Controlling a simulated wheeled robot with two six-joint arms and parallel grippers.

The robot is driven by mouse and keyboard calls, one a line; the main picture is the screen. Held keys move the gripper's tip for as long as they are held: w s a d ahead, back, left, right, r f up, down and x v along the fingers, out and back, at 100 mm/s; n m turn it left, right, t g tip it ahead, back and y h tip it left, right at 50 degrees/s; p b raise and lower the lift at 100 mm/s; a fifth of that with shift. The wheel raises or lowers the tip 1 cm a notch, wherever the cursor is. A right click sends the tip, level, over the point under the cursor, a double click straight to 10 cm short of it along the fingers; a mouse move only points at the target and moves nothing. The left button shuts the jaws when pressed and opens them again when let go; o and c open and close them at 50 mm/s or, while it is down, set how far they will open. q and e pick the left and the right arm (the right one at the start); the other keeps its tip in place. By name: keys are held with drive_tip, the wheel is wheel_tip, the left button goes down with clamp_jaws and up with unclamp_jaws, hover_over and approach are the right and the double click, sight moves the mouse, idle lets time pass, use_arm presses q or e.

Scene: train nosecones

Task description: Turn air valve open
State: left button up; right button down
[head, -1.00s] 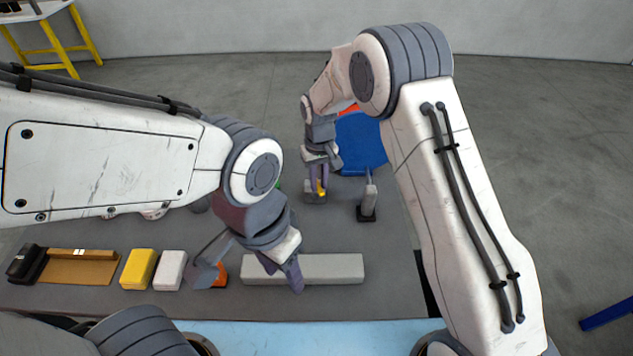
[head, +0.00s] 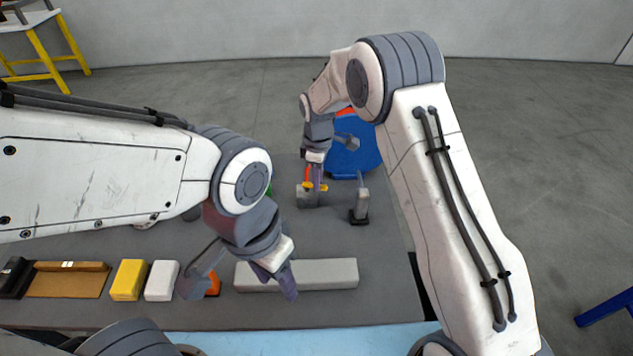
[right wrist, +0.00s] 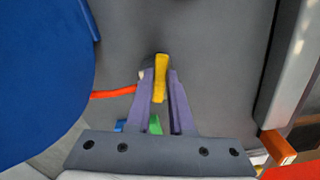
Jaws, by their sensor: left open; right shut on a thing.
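The air valve is a small grey block (head: 306,197) with a yellow handle (head: 321,187), near the back middle of the table in the head view. A red part shows just above it. My right gripper (head: 317,180) reaches down onto the valve from above and is shut on the yellow handle. In the right wrist view the handle (right wrist: 160,78) sits between the two purple fingers, with a red strip (right wrist: 115,92) to the left. My left gripper (head: 240,286) is open and empty over the front of the table, its fingers spread beside a long grey bar (head: 325,274).
A grey upright piece on a black base (head: 360,205) stands close right of the valve. A yellow block (head: 129,280), a white block (head: 161,281), an orange piece (head: 213,284) and a brown tray (head: 65,284) line the front left.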

drive_tip(key=shift+w+r+n, duration=0.1)
drive_tip(key=shift+w+n, duration=0.15)
drive_tip(key=shift+n, duration=0.55)
drive_tip(key=shift+w+n, duration=0.25)
drive_tip(key=shift+n, duration=0.55)
drive_tip(key=c, duration=0.8)
unclamp_jaws()
wheel_tip(320, 180, up, 10)
drive_tip(key=b, duration=0.2)
drive_tip(key=shift+r, duration=0.25)
drive_tip(key=shift+d, duration=0.1)
